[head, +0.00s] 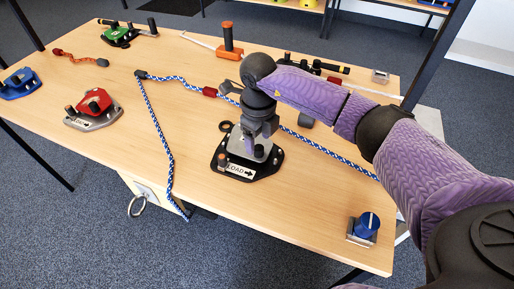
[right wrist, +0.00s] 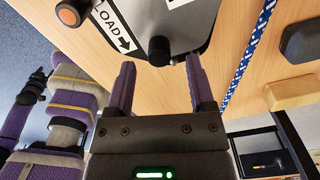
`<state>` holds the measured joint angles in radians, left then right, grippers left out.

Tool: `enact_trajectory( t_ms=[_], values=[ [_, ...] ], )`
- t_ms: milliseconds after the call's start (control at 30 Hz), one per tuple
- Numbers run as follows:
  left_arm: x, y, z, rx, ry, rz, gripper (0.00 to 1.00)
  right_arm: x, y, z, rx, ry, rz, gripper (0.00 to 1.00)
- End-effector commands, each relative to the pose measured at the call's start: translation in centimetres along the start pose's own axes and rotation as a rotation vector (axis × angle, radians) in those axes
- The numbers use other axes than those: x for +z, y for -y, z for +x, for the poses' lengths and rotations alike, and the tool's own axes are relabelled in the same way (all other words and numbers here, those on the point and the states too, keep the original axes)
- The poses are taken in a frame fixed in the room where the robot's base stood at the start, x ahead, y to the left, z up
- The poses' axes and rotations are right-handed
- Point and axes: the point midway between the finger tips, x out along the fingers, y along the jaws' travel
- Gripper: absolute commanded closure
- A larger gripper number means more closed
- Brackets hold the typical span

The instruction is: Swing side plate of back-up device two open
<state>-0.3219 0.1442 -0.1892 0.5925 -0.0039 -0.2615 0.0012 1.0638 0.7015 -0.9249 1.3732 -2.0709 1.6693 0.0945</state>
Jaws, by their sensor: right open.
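A device with a black base, a grey plate and a white LOAD arrow label (head: 238,171) lies on the table under my right gripper (head: 258,137). I cannot tell from any marking whether it is device two. In the right wrist view, my right gripper (right wrist: 161,85) is open, its fingers pointing at the device's near edge. A black knob (right wrist: 160,50) on the device sits just beyond and between the fingertips, with nothing gripped. An orange-centred knob (right wrist: 70,14) is at the device's left end there. My left gripper is not in view.
A blue-white rope (head: 163,130) crosses the table (head: 270,215) and passes beside the device. A red device (head: 95,103), a green device (head: 120,34) and a blue one (head: 18,82) lie to the left. A blue knob block (head: 364,228) stands at the near right.

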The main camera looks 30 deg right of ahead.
Motion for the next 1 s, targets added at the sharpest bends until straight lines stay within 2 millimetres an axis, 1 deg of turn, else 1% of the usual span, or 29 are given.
enact_trajectory(
  t_ms=[33,133,233,433,467,500,567,600,667,700,767,1000],
  values=[
    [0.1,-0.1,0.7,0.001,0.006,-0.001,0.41,0.0,0.0,1.3,0.002,-0.003,0.0,0.31],
    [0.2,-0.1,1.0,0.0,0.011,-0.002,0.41,0.0,0.0,2.3,0.003,-0.001,-0.001,0.31],
    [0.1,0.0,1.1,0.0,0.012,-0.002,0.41,0.0,-0.1,2.6,0.002,0.002,-0.001,0.31],
    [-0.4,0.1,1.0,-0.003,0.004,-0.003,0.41,0.1,-0.1,2.5,0.002,0.003,-0.001,0.31],
    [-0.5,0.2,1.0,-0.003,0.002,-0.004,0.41,0.1,-0.1,2.5,0.002,0.003,-0.001,0.37],
    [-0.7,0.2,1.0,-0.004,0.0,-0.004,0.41,0.1,-0.1,2.5,0.003,0.003,-0.001,0.45],
    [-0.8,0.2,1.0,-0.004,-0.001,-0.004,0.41,0.1,-0.1,2.5,0.003,0.003,-0.002,0.58],
    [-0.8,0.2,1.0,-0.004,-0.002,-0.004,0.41,0.1,-0.1,2.5,0.003,0.003,-0.002,0.67],
    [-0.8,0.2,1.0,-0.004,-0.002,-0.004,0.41,0.1,-0.1,2.5,0.003,0.003,-0.002,0.79],
    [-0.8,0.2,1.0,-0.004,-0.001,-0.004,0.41,0.1,-0.1,2.5,0.003,0.003,-0.002,0.88],
    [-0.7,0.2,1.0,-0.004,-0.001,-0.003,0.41,0.1,-0.1,2.5,0.003,0.003,-0.002,1.0],
    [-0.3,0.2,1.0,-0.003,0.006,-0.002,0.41,0.1,-0.1,2.5,0.003,0.003,-0.002,1.0]
  ],
)
